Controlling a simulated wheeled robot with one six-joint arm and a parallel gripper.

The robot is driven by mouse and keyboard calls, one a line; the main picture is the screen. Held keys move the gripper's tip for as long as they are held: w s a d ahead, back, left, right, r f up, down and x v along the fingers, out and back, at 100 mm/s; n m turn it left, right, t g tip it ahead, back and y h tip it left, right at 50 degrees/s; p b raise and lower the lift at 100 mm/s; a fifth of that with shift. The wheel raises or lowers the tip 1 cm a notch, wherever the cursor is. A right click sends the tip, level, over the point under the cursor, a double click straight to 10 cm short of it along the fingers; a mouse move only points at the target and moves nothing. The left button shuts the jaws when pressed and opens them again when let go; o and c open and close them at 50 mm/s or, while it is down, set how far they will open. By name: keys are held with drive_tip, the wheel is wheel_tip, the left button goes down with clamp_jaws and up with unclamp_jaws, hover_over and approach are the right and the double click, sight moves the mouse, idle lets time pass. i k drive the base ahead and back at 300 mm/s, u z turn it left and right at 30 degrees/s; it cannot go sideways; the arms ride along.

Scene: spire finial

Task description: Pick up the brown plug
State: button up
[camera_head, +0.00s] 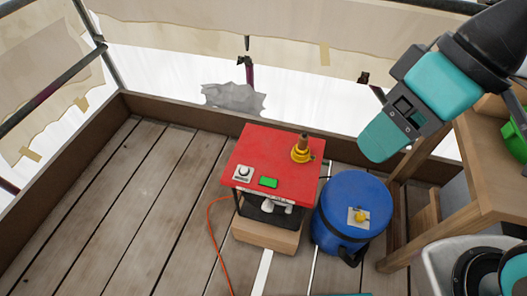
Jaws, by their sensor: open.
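A small brown plug (303,140) stands upright in a yellow ring-shaped fitting (301,155) on the red top (262,150) of a machine. The red top also carries a white dial plate (243,173) and a green button (268,182). My gripper (380,136), teal and dark grey, hangs at the upper right, apart from the plug and to its right. It is open, and nothing shows in it; its far side is partly hidden.
A blue drum (352,208) with a yellow knob (360,216) stands right of the machine. A wooden bench (470,190) and white bucket (440,262) are at the right. An orange cable (211,240) lies on the planks, clear at left. A low board (185,115) edges the deck.

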sight(301, 149)
drive_tip(key=u, duration=0.05)
drive_tip(key=k, duration=1.1)
drive_tip(key=u, duration=1.1)
drive_tip(key=i, duration=1.3)
drive_tip(key=z, duration=0.65)
drive_tip(key=i, duration=0.45)
drive_tip(key=z, duration=0.55)
